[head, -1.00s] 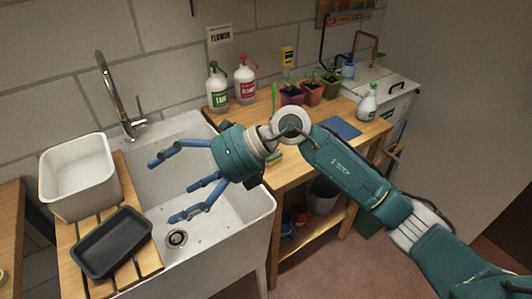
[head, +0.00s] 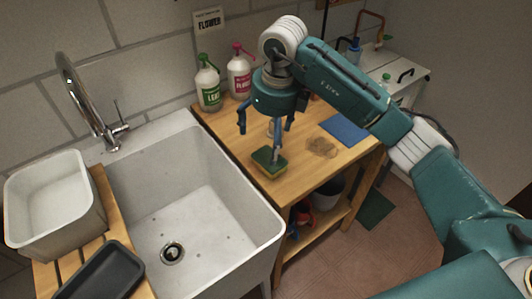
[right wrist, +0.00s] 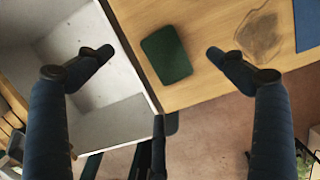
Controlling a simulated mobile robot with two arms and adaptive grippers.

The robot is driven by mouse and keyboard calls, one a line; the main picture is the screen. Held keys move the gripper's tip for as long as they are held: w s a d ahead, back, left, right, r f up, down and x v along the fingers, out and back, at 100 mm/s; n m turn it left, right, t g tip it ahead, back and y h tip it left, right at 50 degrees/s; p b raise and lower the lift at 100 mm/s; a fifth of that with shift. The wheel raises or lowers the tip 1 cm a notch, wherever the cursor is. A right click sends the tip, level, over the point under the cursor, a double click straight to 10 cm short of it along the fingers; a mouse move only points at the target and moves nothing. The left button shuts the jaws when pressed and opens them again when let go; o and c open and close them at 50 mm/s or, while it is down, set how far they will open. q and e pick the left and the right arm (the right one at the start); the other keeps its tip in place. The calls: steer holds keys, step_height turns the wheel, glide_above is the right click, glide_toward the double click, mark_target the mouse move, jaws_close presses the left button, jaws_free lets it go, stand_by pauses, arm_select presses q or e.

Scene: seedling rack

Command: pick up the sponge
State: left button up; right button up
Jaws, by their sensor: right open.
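The sponge (head: 268,162), green on top with a yellow side, lies on the wooden bench near its left front edge, beside the sink. In the right wrist view the sponge (right wrist: 167,55) shows as a dark green block between the fingertips and apart from them. My right gripper (head: 266,134) points down above the bench and the sponge, its blue fingers spread open and empty. One finger partly overlaps the sponge in the head view; I cannot tell the exact height. My left gripper is not in view.
The white sink (head: 270,240) is left of the bench (head: 300,178). Two spray bottles, one green-topped (head: 208,84) and one pink-topped (head: 240,74), stand behind the gripper. A dark stain (head: 321,147) and a blue mat (head: 345,129) lie to the right.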

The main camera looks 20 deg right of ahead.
mark_target(266, 161)
steer(key=f, duration=0.3)
steer(key=shift+s+a+f+p, duration=0.1)
steer(key=shift+s+f+p, duration=0.1)
steer(key=shift+s+p, duration=0.1)
steer(key=shift+w+f, duration=0.15)
steer(key=shift+f, duration=0.15)
steer(key=shift+w+f+p, duration=0.1)
steer(key=shift+f+p, duration=0.2)
steer(key=shift+f, duration=0.05)
step_height(266, 161, down, 4)
steer(key=shift+r+p, duration=0.2)
steer(key=shift+p, duration=0.5)
steer(key=shift+w+f, duration=0.1)
steer(key=shift+f, duration=0.25)
steer(key=shift+w+f, duration=0.1)
steer(key=shift+f, duration=0.05)
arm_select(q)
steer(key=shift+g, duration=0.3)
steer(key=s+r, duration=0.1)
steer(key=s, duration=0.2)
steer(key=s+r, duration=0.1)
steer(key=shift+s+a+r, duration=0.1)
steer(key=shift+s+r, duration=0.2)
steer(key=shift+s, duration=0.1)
arm_select(e)
steer(key=c, duration=0.8)
steer(key=shift+c, duration=0.2)
